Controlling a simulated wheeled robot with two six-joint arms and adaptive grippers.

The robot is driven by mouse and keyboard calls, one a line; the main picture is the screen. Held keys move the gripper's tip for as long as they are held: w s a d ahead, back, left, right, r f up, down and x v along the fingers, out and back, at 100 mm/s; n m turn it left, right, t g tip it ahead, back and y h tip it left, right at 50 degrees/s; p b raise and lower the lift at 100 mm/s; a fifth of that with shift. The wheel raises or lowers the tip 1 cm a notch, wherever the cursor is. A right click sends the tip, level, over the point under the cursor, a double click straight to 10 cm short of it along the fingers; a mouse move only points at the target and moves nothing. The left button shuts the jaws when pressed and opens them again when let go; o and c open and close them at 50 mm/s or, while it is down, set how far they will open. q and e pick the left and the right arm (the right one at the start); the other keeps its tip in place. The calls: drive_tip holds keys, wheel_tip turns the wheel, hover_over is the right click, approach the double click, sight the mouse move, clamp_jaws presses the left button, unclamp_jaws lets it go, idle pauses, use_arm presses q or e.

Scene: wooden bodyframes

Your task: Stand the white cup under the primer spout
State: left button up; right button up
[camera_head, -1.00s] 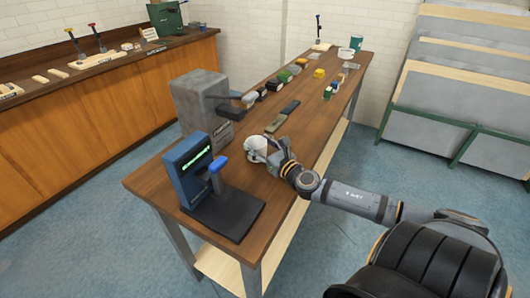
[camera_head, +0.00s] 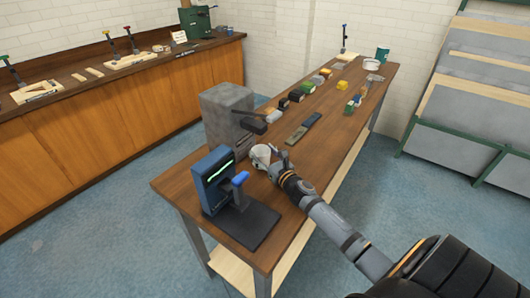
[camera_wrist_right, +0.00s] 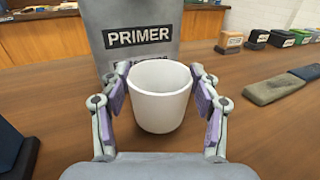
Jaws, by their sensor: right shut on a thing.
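The white cup (camera_head: 260,155) is upright between the fingers of my right gripper (camera_head: 271,160), just in front of the grey primer box (camera_head: 219,114). In the right wrist view the cup (camera_wrist_right: 160,96) sits between the purple finger pads, and my right gripper (camera_wrist_right: 160,105) is shut on it. The box there carries a PRIMER label (camera_wrist_right: 139,37). The dark primer spout (camera_head: 252,124) juts from the box, above the cup in the head view. I cannot tell whether the cup's base touches the table. My left gripper is not in view.
A blue device (camera_head: 213,180) with a blue-topped lever and black base plate (camera_head: 248,224) stands nearer on the wooden table (camera_head: 172,185). Flat grey bars (camera_head: 304,126) and several small coloured blocks lie further along.

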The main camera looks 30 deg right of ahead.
sight(263, 132)
drive_tip(key=shift+f+b, duration=0.3)
idle(0.5)
drive_tip(key=o, duration=1.3)
drive_tip(key=shift+o, duration=0.2)
wheel_tip(263, 132, up, 10)
drive_tip(key=shift+r, duration=0.1)
